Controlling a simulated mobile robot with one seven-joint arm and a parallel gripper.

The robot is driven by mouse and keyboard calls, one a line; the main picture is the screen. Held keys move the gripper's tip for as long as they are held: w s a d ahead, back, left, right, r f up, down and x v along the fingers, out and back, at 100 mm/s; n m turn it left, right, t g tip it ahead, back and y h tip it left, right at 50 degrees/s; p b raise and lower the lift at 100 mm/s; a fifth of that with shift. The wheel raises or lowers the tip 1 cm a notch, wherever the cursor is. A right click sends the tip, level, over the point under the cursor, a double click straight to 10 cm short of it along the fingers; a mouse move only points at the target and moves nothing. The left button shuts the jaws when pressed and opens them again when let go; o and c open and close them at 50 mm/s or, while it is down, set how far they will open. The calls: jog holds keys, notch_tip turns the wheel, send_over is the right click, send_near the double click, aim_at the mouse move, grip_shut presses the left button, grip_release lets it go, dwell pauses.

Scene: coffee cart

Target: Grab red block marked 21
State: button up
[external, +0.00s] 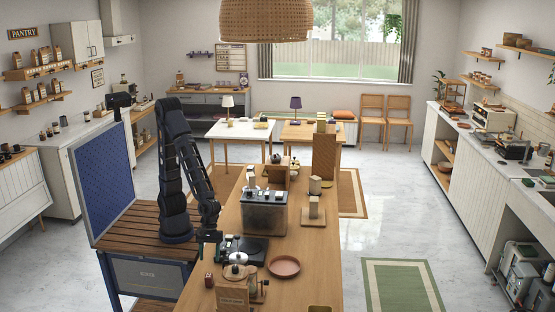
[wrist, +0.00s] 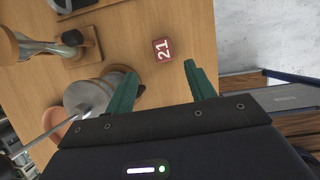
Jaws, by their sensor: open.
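The red block marked 21 (wrist: 162,50) lies on the wooden counter in the wrist view, its white number facing up. In the external view it is a small dark red shape (external: 209,280) near the counter's left edge. My gripper (wrist: 161,76) is open, with its green fingers apart and nothing between them. The block shows beyond the fingertips, roughly centred between them and apart from both. In the external view my gripper (external: 209,247) hangs over the counter's left edge, a little behind the block.
A metal kettle (wrist: 88,96) stands close to the left finger. A glass dripper on a wooden stand (wrist: 75,45) is further left. In the external view a terracotta dish (external: 284,265) and a dark machine (external: 264,213) share the counter (external: 305,240). Bare wood surrounds the block.

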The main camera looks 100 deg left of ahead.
aim_at(208, 276)
jog(key=shift+x, duration=5.85)
jog(key=shift+s, duration=0.25)
jog(key=c, duration=1.1)
jog(key=shift+o, duration=0.2)
jog(key=shift+r, duration=0.1)
